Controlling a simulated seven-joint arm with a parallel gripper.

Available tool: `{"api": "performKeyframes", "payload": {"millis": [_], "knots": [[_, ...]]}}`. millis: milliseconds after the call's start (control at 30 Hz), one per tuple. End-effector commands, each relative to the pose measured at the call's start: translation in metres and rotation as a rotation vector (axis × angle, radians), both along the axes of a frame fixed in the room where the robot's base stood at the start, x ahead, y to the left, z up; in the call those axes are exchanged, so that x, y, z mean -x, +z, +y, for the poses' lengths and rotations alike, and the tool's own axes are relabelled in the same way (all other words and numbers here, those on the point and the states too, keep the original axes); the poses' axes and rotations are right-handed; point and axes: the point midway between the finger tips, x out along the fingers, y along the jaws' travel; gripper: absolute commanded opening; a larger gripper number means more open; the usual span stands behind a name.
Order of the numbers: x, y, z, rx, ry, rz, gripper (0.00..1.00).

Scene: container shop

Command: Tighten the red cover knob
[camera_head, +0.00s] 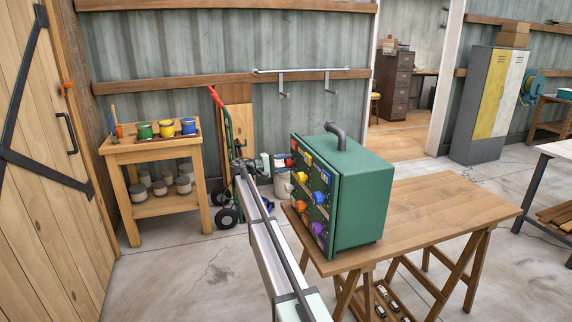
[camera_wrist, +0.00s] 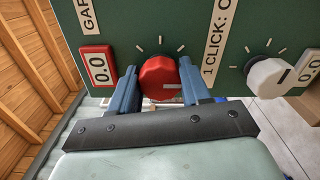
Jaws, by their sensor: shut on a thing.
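The red cover knob (camera_wrist: 158,78) sits on the dark green front panel of the machine in the wrist view, inside a ring of white tick marks. A white mark shows low on the knob's face. My gripper (camera_wrist: 157,76) has one blue finger on each side of the knob and is shut on it. A red-framed display (camera_wrist: 98,66) left of the knob reads 0.0. In the head view the green box (camera_head: 358,198) stands on a wooden table (camera_head: 440,205). My arm reaches to its left side, and my fingertips cannot be made out there.
A white knob (camera_wrist: 272,77) is right of the red one in the wrist view. Yellow (camera_head: 300,178), blue (camera_head: 319,197), orange (camera_head: 291,199) and purple (camera_head: 317,228) knobs also show on the panel. A pipe (camera_head: 337,133) rises from the box top. The table's right side is clear.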

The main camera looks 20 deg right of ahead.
Motion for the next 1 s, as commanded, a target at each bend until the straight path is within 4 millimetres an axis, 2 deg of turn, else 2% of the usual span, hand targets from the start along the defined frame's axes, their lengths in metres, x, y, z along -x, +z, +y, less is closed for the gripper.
{"api": "performKeyframes", "payload": {"millis": [233, 267, 500, 800, 1000], "knots": [[0.001, 0.0, 0.001, -0.001, -0.001, 0.0, 0.17], [0.001, 0.0, 0.001, -0.001, -0.001, 0.0, 0.48], [0.001, 0.0, 0.0, -0.001, -0.001, 0.001, 0.71], [0.0, 0.0, 0.002, 0.0, 0.0, 0.001, 0.71], [0.0, 0.0, 0.023, 0.0, 0.002, 0.001, 0.71]]}}
